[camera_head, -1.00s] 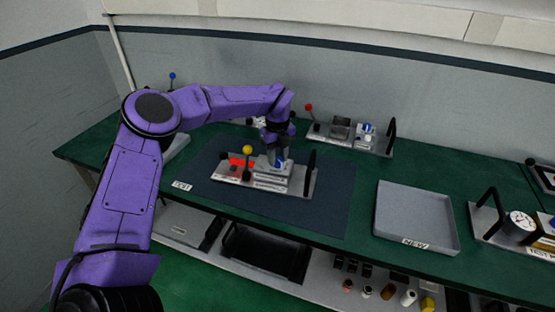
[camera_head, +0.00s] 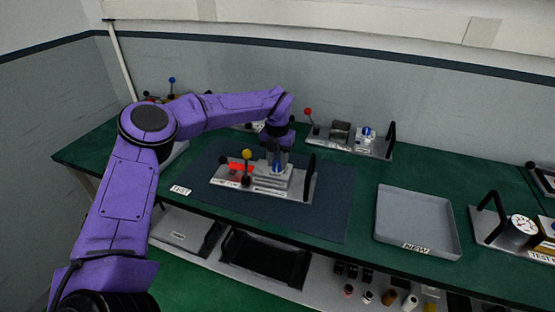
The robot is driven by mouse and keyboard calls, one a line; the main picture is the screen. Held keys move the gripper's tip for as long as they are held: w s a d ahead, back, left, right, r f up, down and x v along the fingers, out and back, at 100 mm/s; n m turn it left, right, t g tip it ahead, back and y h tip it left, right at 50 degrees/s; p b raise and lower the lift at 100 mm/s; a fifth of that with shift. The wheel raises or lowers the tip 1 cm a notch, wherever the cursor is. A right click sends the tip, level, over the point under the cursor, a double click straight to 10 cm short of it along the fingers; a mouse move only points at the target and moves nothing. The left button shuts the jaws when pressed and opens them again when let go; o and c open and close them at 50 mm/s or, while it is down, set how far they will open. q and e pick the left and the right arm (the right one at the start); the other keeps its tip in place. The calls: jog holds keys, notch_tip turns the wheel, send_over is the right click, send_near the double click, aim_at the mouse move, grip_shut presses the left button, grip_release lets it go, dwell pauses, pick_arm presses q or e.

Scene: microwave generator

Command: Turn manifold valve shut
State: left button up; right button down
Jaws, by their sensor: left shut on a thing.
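A metal manifold plate (camera_head: 300,192) lies on the dark mat in the middle of the bench. It carries a yellow-knobbed lever (camera_head: 247,154), a red part (camera_head: 240,167), a grey block (camera_head: 270,182) and a black upright handle (camera_head: 310,176). A small blue valve part (camera_head: 278,168) shows at the top of the block. My left gripper (camera_head: 277,160) points down over the block and is shut on the blue valve part. Its fingertips are small and partly hidden. My right gripper is out of view.
A similar plate with a red-knobbed lever (camera_head: 308,112) stands behind, near the wall. An empty grey tray (camera_head: 456,230) marked NEW is to the right. A plate with a gauge (camera_head: 523,223) stands at far right. The dark mat (camera_head: 325,215) has free room in front.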

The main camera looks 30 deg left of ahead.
aim_at(278, 163)
pick_arm(q)
jog(key=shift+f+m, duration=0.15)
jog(key=shift+m, duration=0.45)
jog(key=o, duration=0.9)
jog(key=shift+o, duration=0.7)
jog(key=shift+w+f, duration=0.1)
jog(key=shift+w, duration=0.05)
notch_tip(278, 163, up, 11)
jog(key=b, duration=0.2)
jog(key=shift+f, duration=0.2)
